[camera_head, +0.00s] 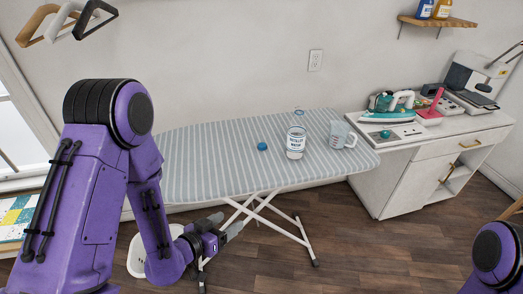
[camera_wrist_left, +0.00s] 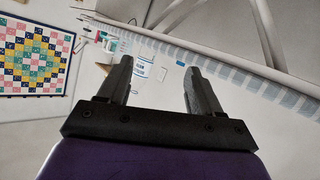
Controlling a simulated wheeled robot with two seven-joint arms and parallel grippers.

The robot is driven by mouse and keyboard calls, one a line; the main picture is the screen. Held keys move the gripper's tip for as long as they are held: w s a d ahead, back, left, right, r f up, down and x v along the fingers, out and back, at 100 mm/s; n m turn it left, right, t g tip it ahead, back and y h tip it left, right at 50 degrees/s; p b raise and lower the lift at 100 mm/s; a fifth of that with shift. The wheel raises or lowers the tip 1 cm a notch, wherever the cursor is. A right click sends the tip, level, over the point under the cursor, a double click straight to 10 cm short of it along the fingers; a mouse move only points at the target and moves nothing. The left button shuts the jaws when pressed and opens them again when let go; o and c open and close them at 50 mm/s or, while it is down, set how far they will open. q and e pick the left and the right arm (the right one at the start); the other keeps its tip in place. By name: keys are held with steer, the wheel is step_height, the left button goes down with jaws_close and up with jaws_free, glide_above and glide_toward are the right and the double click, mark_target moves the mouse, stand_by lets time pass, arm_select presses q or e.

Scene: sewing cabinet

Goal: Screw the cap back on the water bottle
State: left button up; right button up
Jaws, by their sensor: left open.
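The water bottle (camera_head: 296,142) stands upright on the striped ironing board (camera_head: 215,150) in the head view. It is clear with a white label, and its neck looks uncapped. A small blue cap (camera_head: 262,146) lies on the board just left of the bottle. My left gripper (camera_head: 238,226) is below and in front of the board's near edge, apart from both. In the left wrist view its two fingers (camera_wrist_left: 160,85) are spread with nothing between them; the bottle (camera_wrist_left: 142,70) shows small beyond them. My right gripper is out of frame; only part of my right arm shows at lower right.
A clear measuring cup (camera_head: 340,135) stands right of the bottle. A white basket (camera_head: 136,256) sits on the floor near my left arm. The board's left half is bare.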

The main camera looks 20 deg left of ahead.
arm_select(q)
steer(key=s+a+f+n+g+y+b, duration=0.1)
steer(key=s+f+g, duration=0.4)
steer(key=s+f, duration=0.5)
steer(key=s+a+f+n+g+y+b, duration=0.2)
steer(key=s+a+f+n+g+y, duration=0.2)
steer(key=s+f, duration=0.7)
steer(key=n+y, duration=0.2)
steer(key=shift+a+f+n+g, duration=0.2)
steer(key=shift+f+n+g, duration=0.1)
steer(key=shift+f+g, duration=0.1)
